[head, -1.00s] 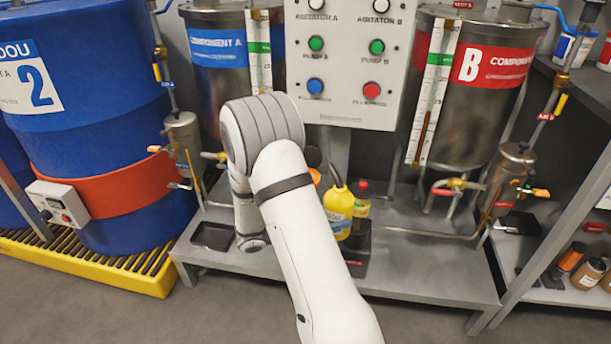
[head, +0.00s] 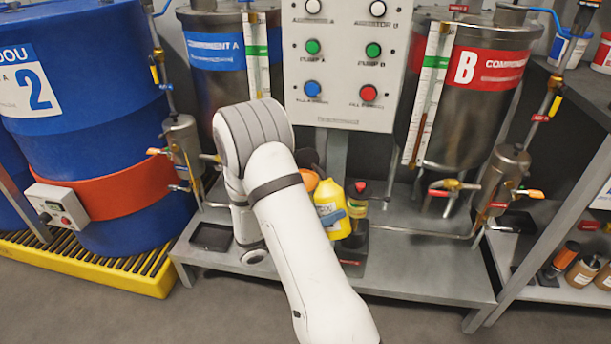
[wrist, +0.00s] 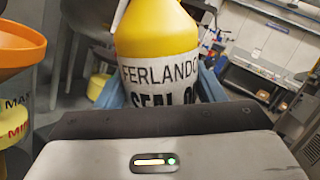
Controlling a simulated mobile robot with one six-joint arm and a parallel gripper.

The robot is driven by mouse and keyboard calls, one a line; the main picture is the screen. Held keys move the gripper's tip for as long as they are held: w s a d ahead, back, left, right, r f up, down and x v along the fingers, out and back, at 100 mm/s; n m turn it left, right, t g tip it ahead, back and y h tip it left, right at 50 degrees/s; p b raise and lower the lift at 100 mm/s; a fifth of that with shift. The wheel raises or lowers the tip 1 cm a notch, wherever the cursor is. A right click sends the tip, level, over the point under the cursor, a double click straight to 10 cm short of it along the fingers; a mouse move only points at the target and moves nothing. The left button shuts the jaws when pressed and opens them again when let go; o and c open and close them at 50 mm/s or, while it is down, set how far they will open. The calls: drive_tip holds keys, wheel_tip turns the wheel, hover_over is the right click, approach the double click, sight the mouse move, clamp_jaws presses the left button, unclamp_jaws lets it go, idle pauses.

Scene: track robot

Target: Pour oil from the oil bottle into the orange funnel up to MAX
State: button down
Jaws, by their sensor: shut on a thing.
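The yellow oil bottle (head: 331,214) is between the blue fingers of my gripper (wrist: 158,92), which is shut on it. In the wrist view the bottle (wrist: 157,38) shows a white label reading "FERLANDO SEAL O…"; its top is cut off. In the head view the funnel (head: 310,180) is mostly hidden by my arm.
The control panel (head: 343,115) is behind. A black tray (head: 211,237) lies left. The bench's right part is mostly clear.

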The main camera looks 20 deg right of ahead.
drive_tip(key=shift+w+n+t, duration=0.3)
drive_tip(key=shift+n, duration=0.8)
drive_tip(key=shift+s+f+n+t+h, duration=0.15)
drive_tip(key=shift+n+t, duration=0.35)
drive_tip(key=shift+n, duration=0.6)
drive_tip(key=shift+s+n+t+h, duration=0.2)
drive_tip(key=shift+n+t, duration=0.3)
drive_tip(key=shift+n, duration=0.6)
drive_tip(key=shift+s+r+n+t+p, duration=0.15)
drive_tip(key=shift+r+n+t+p, duration=0.35)
drive_tip(key=shift+r+n+p, duration=0.65)
drive_tip(key=shift+f+b, duration=0.3)
drive_tip(key=shift+b, duration=0.4)
drive_tip(key=shift+r+n+p, duration=0.4)
drive_tip(key=shift+n+p, duration=0.15)
drive_tip(key=shift+p, duration=0.4)
